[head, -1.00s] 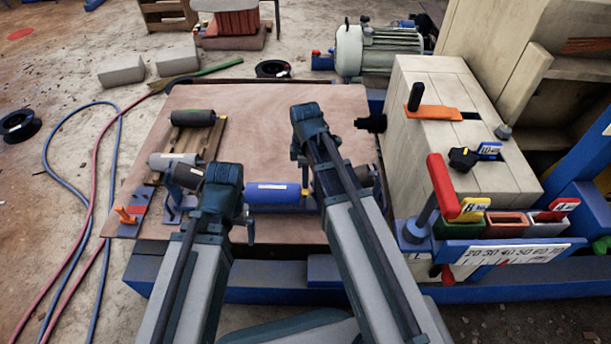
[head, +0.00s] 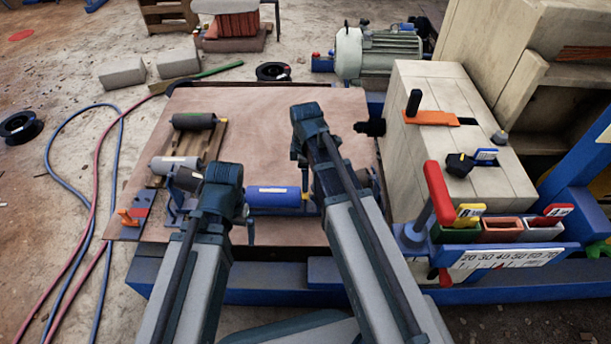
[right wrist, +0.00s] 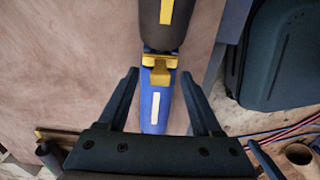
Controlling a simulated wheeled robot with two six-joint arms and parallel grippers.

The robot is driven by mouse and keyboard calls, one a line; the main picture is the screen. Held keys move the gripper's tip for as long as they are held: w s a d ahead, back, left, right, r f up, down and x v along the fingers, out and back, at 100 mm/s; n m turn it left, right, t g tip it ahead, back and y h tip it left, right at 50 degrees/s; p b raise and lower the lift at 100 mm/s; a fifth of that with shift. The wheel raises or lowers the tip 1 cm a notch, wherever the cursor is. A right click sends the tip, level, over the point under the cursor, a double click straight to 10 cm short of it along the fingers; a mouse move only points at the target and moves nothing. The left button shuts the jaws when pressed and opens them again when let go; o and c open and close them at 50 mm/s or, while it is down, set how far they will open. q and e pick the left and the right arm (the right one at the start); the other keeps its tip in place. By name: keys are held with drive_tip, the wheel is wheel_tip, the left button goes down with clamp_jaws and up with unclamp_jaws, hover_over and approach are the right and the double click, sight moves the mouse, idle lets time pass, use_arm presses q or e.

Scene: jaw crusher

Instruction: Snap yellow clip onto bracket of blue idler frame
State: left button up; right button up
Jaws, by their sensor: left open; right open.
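The blue idler frame's blue roller (head: 273,197) with a white label lies on the brown board, between my two arms. It also shows in the right wrist view (right wrist: 155,108). The yellow clip (right wrist: 160,68) sits at the blue roller's end, beside a dark roller (right wrist: 170,18). I cannot tell whether it is seated on the bracket. My right gripper (right wrist: 160,76) is open, with its fingers on either side of the blue roller and clip, apart from both. My left gripper (head: 248,229) is open near the blue roller's left end, mostly hidden by its wrist.
The beige machine block (head: 420,155) with levers and coloured bins stands on the right. Hoses (head: 92,180) run along the left floor. The board's back middle is clear.

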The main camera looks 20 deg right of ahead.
use_arm(q)
wheel_tip(320, 180, up, 12)
drive_tip(key=p, duration=1.1)
use_arm(e)
wheel_tip(320, 180, up, 12)
use_arm(q)
drive_tip(key=shift+f, duration=0.1)
use_arm(e)
drive_tip(key=shift+f, duration=0.15)
drive_tip(key=shift+f, duration=0.15)
drive_tip(key=shift+c, duration=1.1)
wheel_tip(320, 180, down, 2)
drive_tip(key=b, duration=0.2)
drive_tip(key=shift+f+n+b, duration=0.15)
drive_tip(key=shift+n+b, duration=0.25)
drive_tip(key=c, duration=0.5)
use_arm(q)
wheel_tip(320, 180, down, 4)
drive_tip(key=shift+r+b, duration=0.2)
drive_tip(key=shift+b, duration=0.25)
use_arm(e)
drive_tip(key=shift+f+n, duration=0.4)
drive_tip(key=shift+f, duration=0.1)
clamp_jaws()
use_arm(q)
drive_tip(key=shift+f, duration=0.1)
use_arm(e)
drive_tip(key=shift+f, duration=0.1)
